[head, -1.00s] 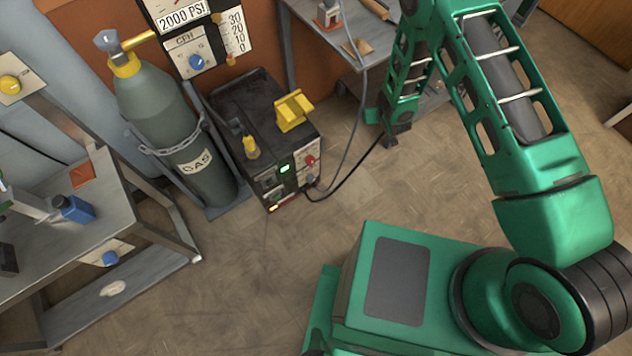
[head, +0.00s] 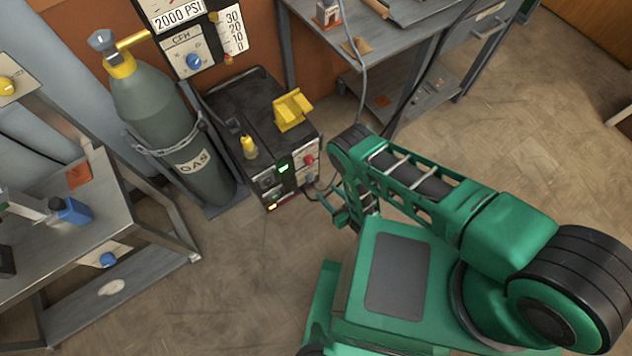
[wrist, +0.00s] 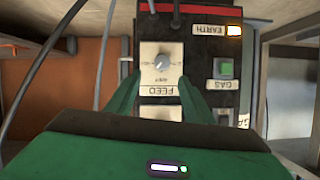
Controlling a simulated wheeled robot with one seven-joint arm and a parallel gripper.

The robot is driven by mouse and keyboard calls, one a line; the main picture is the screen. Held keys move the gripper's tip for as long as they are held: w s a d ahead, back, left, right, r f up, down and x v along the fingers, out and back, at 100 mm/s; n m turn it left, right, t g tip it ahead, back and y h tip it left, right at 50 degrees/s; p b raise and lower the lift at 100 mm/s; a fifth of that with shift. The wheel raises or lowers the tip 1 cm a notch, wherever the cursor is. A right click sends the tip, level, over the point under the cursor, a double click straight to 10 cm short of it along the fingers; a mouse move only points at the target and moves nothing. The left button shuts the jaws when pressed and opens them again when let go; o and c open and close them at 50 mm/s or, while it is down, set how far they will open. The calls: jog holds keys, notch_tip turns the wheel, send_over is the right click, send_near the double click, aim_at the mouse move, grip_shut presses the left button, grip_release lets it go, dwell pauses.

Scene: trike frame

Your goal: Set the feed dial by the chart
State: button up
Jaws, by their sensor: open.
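The feed dial (wrist: 161,63) is a grey round knob on a cream plate, seen upside down in the wrist view above a label reading FEED. It is on the front of the black welding machine (head: 240,105). My gripper (wrist: 160,78) is open, its two green fingers on either side of the dial plate in the picture and nothing held. I cannot tell the remaining distance or whether they touch the panel. In the head view my arm bends down to the right of the machine's front. I cannot make out a feed chart.
Beside the dial are a lit EARTH lamp (wrist: 234,30) and a green GAS button (wrist: 223,68). A gas cylinder (head: 160,110), a CFH panel with a blue knob (head: 193,61) and a grey bench (head: 130,215) stand left. Cables hang by the machine. Floor in front is clear.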

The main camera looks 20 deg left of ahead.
aim_at(312, 180)
jog(key=x, duration=1)
jog(key=shift+a+f, duration=0.15)
jog(key=shift+a, duration=0.2)
jog(key=c, duration=1)
jog(key=shift+c, duration=0.2)
